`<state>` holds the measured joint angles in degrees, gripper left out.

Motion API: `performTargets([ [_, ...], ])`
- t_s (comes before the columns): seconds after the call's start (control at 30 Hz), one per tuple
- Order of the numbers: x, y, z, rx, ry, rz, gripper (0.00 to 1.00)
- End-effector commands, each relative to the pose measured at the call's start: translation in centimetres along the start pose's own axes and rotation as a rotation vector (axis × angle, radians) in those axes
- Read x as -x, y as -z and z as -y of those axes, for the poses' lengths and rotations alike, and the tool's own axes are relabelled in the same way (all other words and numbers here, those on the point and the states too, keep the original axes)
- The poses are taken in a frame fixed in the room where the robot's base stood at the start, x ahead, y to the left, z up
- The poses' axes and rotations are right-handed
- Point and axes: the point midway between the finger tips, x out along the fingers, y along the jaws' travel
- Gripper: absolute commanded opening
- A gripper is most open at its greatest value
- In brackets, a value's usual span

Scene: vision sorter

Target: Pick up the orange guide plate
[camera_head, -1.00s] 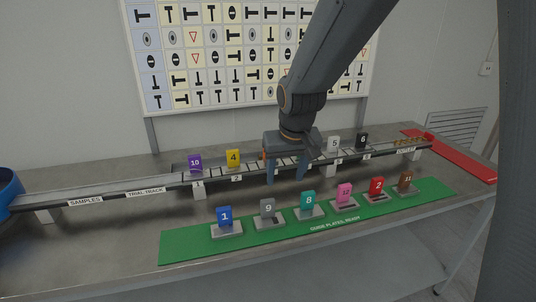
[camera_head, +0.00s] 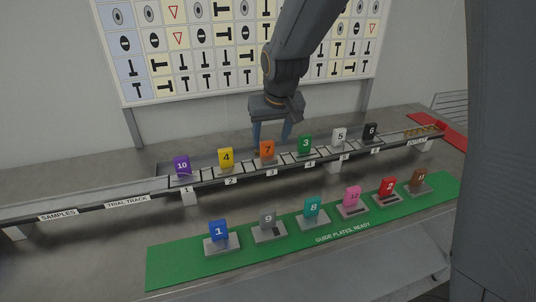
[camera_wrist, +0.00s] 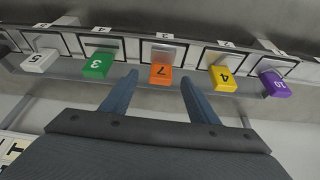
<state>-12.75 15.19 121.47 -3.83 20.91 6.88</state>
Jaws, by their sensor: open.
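The orange guide plate (camera_head: 267,149), marked 7, stands upright in the track between the yellow plate 4 (camera_head: 226,157) and the green plate 3 (camera_head: 305,144). In the wrist view the orange plate (camera_wrist: 161,75) shows between the two finger tips. My gripper (camera_head: 271,138) is open and empty, just above and behind the orange plate in the head view. It also shows in the wrist view (camera_wrist: 160,85), with one blue-grey finger on each side of the plate. I cannot tell whether a finger touches it.
The purple plate 10 (camera_head: 182,166), white plate 5 (camera_head: 340,136) and black plate 6 (camera_head: 370,131) stand on the same track. A green mat (camera_head: 172,266) in front holds several more plates. A symbol chart (camera_head: 205,45) hangs behind.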

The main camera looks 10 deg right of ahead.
Motion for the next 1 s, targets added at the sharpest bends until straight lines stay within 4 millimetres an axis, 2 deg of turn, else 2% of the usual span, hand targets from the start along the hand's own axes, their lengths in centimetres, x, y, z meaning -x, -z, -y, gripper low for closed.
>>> performTargets([
  [0.17,-1.4,-0.1,0.5,0.008,0.004,0.001,0.55],
  [0.6,-5.8,-0.1,0.0,0.005,0.002,0.002,0.55],
  [0.97,-6.4,-0.1,-0.1,0.004,0.002,0.0,0.55],
  [1.0,-6.4,-0.1,-0.1,0.004,0.002,0.0,0.48],
])
